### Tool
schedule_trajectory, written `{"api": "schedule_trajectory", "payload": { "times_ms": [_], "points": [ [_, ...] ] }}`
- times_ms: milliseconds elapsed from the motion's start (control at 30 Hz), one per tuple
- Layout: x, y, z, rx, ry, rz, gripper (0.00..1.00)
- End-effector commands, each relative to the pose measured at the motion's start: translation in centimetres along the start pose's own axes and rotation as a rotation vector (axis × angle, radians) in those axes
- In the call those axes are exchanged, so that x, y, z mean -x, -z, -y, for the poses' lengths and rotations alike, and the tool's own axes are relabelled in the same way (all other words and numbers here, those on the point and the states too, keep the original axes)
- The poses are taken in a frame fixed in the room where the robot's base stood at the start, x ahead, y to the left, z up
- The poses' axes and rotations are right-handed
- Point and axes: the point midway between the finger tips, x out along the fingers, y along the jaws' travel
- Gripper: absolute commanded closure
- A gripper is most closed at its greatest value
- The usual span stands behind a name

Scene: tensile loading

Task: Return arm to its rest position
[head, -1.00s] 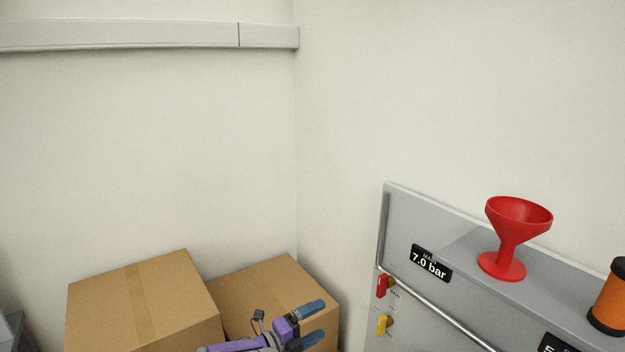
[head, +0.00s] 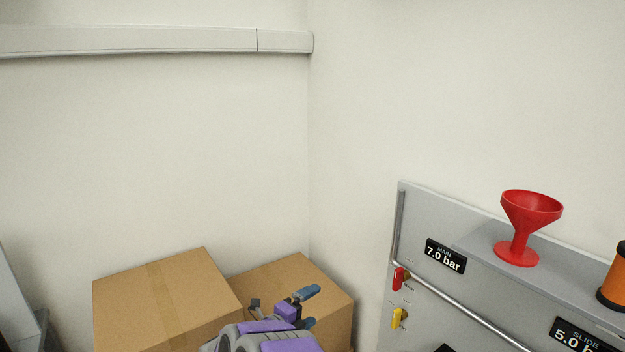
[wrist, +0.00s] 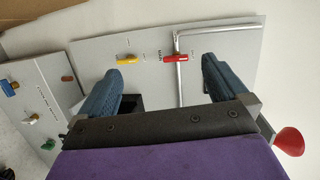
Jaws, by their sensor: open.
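My gripper (head: 308,308) shows at the bottom middle of the head view, in front of the cardboard boxes. My purple and grey arm is below it, partly cut off by the frame edge. In the wrist view my gripper (wrist: 160,82) has its two blue fingers wide apart with nothing between them. Beyond the fingers is the grey panel (wrist: 222,62) with a red valve handle (wrist: 176,58) and a yellow valve handle (wrist: 130,58). The fingers appear apart from both handles.
Two cardboard boxes (head: 165,305) (head: 318,282) stand at the lower left. The grey panel (head: 420,215) at right carries a red funnel (head: 526,225) and an orange-black cylinder (head: 614,280) on its ledge. A smaller panel with coloured knobs (wrist: 35,95) is at left in the wrist view.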

Motion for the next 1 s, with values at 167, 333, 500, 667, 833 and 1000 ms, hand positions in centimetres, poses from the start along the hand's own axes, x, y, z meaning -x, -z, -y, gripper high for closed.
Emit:
{"api": "schedule_trajectory", "payload": {
  "times_ms": [167,333,500,667,833,1000],
  "points": [
    [0.7,-3.6,1.7,0.031,-0.065,0.166,0.0],
    [2.4,-7.2,5.0,0.095,-0.134,0.425,0.0],
    [5.7,-8.4,9.2,0.223,-0.166,0.732,0.0],
    [9.7,-6.6,11.8,0.398,-0.164,0.994,0.0],
    [14.6,-2.5,12.2,0.648,-0.154,1.227,0.0],
    [18.6,4.2,10.5,0.944,-0.169,1.399,0.0]
  ]
}}
